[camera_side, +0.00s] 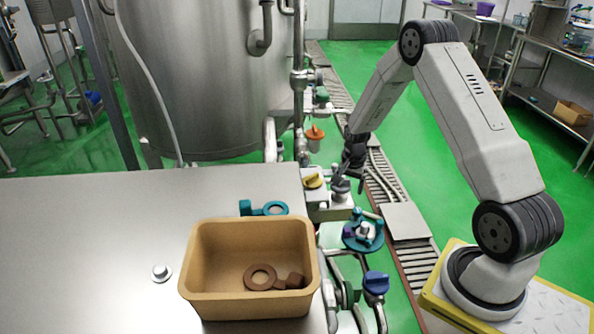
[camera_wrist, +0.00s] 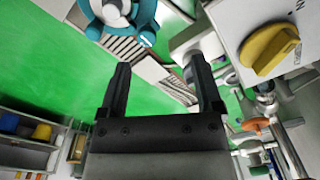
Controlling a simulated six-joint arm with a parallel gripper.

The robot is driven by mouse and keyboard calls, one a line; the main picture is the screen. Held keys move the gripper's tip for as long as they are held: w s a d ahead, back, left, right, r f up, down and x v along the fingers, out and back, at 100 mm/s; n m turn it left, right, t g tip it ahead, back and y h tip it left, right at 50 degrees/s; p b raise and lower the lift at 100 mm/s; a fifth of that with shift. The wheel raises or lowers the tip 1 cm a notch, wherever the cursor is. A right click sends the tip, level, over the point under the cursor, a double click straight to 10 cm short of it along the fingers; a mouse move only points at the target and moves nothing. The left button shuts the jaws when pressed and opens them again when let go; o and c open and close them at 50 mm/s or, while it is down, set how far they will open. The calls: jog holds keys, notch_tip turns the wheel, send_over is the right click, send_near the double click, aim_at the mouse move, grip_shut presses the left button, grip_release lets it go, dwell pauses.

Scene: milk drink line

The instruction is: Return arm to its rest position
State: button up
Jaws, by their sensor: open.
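My gripper (camera_side: 350,170) hangs at the end of my arm beside the grey knob unit, above the pipework and the roller conveyor. In the wrist view its two dark fingers (camera_wrist: 160,88) are apart with nothing between them. A yellow knob (camera_side: 314,181) sits on a white box just left of my gripper; it also shows large at the upper right of the wrist view (camera_wrist: 270,50). A grey knob (camera_side: 341,187) is right below the fingers in the side view. Whether the fingers touch it cannot be told.
A tan bin (camera_side: 203,281) holding a brown ring-shaped part (camera_side: 260,277) stands on the steel table (camera_side: 90,230). A teal ring part (camera_side: 274,208) lies behind it. A teal handwheel (camera_side: 363,232) and blue knob (camera_side: 376,283) are close by. A steel tank (camera_side: 200,80) stands behind.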

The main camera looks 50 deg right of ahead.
jog(key=s+a+r+n, duration=0.3)
jog(key=a+r+n, duration=0.2)
jog(key=a, duration=0.3)
jog(key=s+a+r+n+t, duration=0.1)
jog(key=s+a+r+n, duration=0.3)
jog(key=a, duration=0.4)
jog(key=s+a+r+n+t, duration=0.1)
jog(key=s+a+r+n, duration=0.3)
jog(key=a, duration=0.5)
notch_tip(320, 180, up, 3)
jog(key=shift+s+f+n, duration=0.2)
jog(key=shift+s+n, duration=0.05)
jog(key=shift+n, duration=0.95)
